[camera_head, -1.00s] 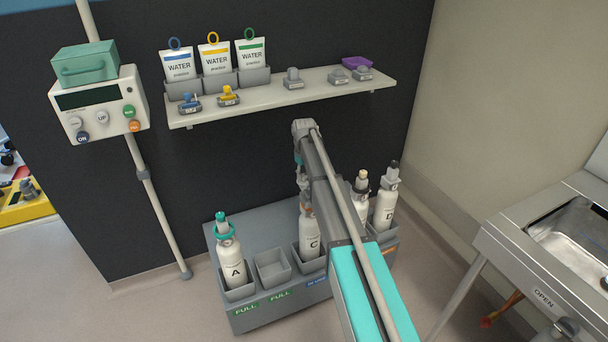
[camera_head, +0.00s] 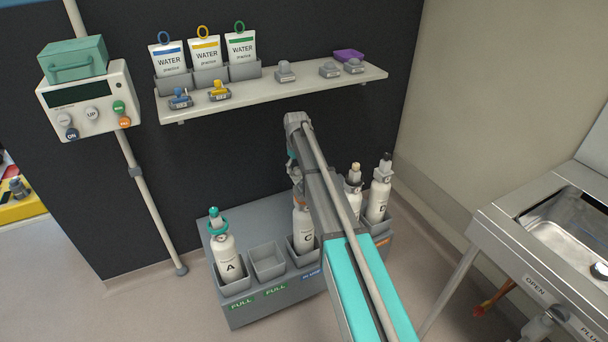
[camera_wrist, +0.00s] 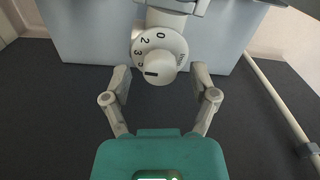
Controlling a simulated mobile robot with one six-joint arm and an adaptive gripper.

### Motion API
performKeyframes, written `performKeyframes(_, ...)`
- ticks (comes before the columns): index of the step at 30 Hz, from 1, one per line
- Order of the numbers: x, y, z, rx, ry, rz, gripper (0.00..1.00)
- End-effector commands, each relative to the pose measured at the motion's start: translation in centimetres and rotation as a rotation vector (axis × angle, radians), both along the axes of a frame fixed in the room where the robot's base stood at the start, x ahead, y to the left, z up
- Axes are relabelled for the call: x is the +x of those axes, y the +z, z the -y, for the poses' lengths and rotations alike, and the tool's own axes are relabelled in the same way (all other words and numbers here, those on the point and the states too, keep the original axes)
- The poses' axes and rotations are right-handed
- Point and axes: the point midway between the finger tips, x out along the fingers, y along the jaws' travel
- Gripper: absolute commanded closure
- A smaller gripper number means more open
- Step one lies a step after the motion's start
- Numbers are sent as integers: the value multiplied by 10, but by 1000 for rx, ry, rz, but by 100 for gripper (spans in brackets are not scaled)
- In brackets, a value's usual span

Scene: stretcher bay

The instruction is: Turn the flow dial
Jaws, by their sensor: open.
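The flow dial (camera_wrist: 160,55) is a pale round knob with printed numbers and a short dark mark, seen face-on in the wrist view on a pale stem. My gripper (camera_wrist: 159,74) is open. Its two fingers stand to the left and right of the dial's lower part, with a visible gap on each side in the picture. I cannot tell how far their tips reach along it. In the head view I cannot make out the dial; my arm covers part of bottle C (camera_head: 302,220) and the area around it.
A grey rack (camera_head: 232,312) holds bottle A (camera_head: 228,262), bottle C, bottle D (camera_head: 378,200) and another partly covered bottle. A shelf (camera_head: 290,97) with water pouches and small fittings hangs above. A control box (camera_head: 85,100) is at left, a steel sink unit (camera_head: 500,228) at right.

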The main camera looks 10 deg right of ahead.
Motion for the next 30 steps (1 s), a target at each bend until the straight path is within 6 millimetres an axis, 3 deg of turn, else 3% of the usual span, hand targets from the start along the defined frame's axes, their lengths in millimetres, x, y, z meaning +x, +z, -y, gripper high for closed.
performKeyframes(11,0,0,0,0,-128,0,24)
performKeyframes(30,0,0,1,0,-556,-1,24)
